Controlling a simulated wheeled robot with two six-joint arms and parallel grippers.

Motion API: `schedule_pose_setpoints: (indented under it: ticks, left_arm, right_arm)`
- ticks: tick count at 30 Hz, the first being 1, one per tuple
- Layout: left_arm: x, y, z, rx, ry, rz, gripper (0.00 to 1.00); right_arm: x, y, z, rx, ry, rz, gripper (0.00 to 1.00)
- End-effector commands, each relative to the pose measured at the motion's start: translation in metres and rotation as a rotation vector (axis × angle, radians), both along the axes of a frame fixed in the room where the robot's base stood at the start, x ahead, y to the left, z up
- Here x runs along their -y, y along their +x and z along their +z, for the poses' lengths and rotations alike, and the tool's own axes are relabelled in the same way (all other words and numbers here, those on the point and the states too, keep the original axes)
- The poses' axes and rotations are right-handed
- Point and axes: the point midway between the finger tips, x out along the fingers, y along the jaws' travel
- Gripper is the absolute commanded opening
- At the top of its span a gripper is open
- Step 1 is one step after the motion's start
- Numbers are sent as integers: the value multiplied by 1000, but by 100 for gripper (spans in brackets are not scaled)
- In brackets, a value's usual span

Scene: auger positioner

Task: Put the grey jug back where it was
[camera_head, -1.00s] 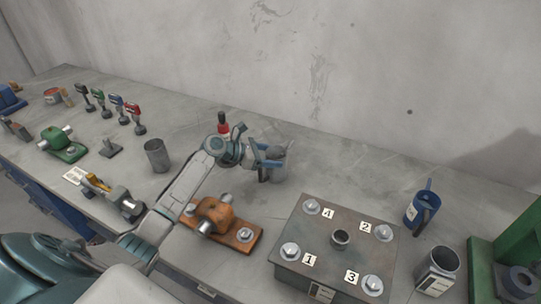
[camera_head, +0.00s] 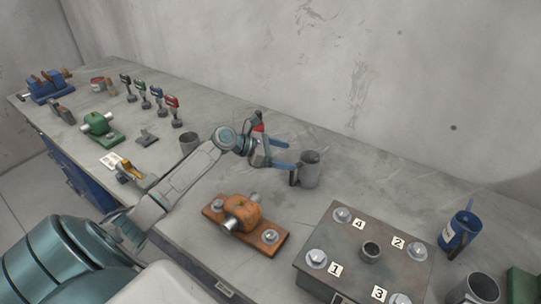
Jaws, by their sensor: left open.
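The grey jug (camera_head: 311,172) stands upright on the bench, right of the bench's middle and behind the metal block. Its dark handle (camera_head: 294,177) faces left, toward my gripper. My left gripper (camera_head: 284,165) is open just left of the jug, with its blue fingers pointing at the handle side. It holds nothing. I cannot tell whether a fingertip still touches the handle. My right gripper is not in view.
An orange bearing unit (camera_head: 242,215) lies in front of my gripper. The block with numbered bolts (camera_head: 340,268) is at front right, with a blue jug (camera_head: 459,230) beyond it. A red-topped item (camera_head: 259,124) is behind my wrist. Several coloured tools (camera_head: 157,97) stand at left.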

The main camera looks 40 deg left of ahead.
Motion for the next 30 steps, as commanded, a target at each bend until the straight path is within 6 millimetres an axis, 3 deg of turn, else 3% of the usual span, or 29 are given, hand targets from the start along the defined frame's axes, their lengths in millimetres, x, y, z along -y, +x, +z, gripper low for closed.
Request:
schedule_pose_setpoints:
  ticks: [10,30]
  left_arm:
    - [-28,-28,15,0,3,0,85]
    - [-32,-32,19,1,-1,0,85]
  right_arm:
    - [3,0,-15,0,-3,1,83]
    - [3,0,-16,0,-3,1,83]
